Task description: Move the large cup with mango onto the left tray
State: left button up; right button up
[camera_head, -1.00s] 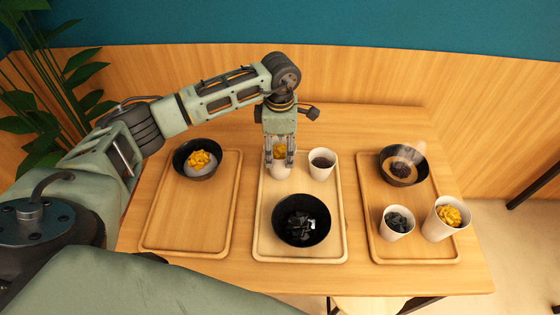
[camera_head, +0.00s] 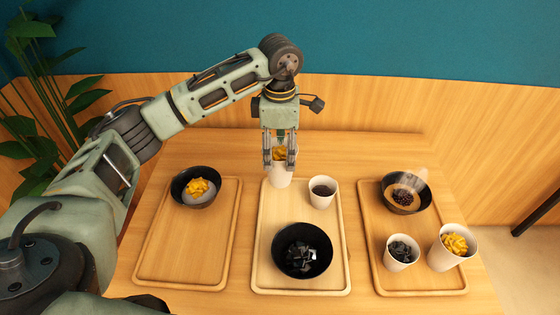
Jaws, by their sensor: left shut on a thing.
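My left gripper (camera_head: 280,166) is shut on a white cup with yellow mango (camera_head: 279,180) at the back of the middle tray (camera_head: 258,270). The fingers cover part of the cup's sides. The cup is upright and looks slightly raised above the tray. The left tray (camera_head: 160,268) has a black bowl with mango and a white filling (camera_head: 196,187) at its back; its middle and front are bare. Another large white cup with mango (camera_head: 447,252) stands at the front right of the right tray (camera_head: 391,284). My right gripper is not in view.
A smaller white cup with dark filling (camera_head: 322,194) stands close right of the held cup. A black bowl with dark cubes (camera_head: 302,251) is at the middle tray's front. The right tray also holds a steaming bowl (camera_head: 405,193) and a small cup with dark cubes (camera_head: 401,253).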

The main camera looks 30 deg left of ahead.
pick_arm(q)
jog(key=shift+r, duration=0.2)
notch_tip(320, 180, up, 4)
jog(key=shift+f+p, duration=0.25)
jog(key=shift+p, duration=0.85)
